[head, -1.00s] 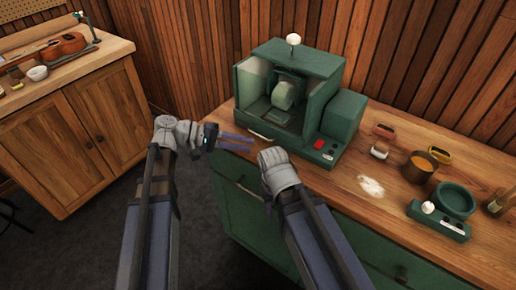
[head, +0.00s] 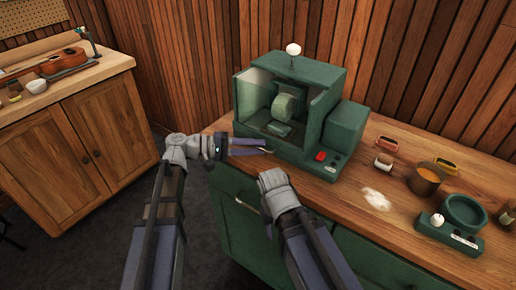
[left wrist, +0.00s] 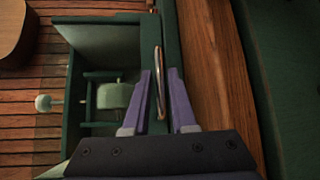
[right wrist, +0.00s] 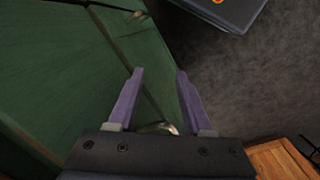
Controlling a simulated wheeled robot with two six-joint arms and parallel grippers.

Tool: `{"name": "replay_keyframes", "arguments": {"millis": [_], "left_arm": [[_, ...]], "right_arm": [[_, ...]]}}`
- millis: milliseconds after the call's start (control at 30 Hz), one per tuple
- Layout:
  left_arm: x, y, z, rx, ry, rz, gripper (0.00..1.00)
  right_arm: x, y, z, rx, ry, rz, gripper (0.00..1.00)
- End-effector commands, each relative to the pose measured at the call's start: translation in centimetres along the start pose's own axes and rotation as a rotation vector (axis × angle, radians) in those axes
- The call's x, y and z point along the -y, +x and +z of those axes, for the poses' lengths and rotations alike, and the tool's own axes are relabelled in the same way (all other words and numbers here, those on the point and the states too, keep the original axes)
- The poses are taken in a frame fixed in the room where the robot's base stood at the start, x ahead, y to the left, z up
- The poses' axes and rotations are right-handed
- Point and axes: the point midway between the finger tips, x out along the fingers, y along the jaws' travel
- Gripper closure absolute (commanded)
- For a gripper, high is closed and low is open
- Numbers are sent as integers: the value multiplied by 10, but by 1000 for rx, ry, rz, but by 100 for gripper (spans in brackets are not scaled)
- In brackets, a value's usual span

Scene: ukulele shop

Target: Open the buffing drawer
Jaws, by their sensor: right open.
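The green buffing machine (head: 328,160) stands on the wooden counter, its open-fronted box holding a wheel (head: 289,106). In the left wrist view a thin metal handle (left wrist: 158,70) runs along the green strip at the machine's front base. The fingers of my left gripper (left wrist: 160,75) lie on either side of this handle, closer together than my right fingers; whether they press on it is unclear. My left gripper (head: 268,147) also shows in the head view at the machine's lower front. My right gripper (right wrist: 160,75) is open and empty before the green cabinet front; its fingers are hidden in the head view.
A curved cabinet handle (right wrist: 158,127) lies below my right fingers. To the right on the counter are an amber cup (head: 426,178), a green round dish (head: 464,212) and white powder (head: 376,199). A wooden cabinet (head: 85,140) stands at left, with dark floor between.

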Motion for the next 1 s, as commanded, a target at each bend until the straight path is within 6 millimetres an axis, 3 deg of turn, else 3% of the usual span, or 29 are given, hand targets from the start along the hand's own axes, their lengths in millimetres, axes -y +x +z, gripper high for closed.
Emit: {"name": "replay_keyframes", "arguments": {"millis": [400,633,1000], "left_arm": [[0,9,0,0,0,0,75],[0,9,0,0,0,0,100],[0,9,0,0,0,-1,100]], "right_arm": [[0,1,0,0,0,0,50],[0,1,0,0,0,0,50],[0,1,0,0,0,0,50]]}}
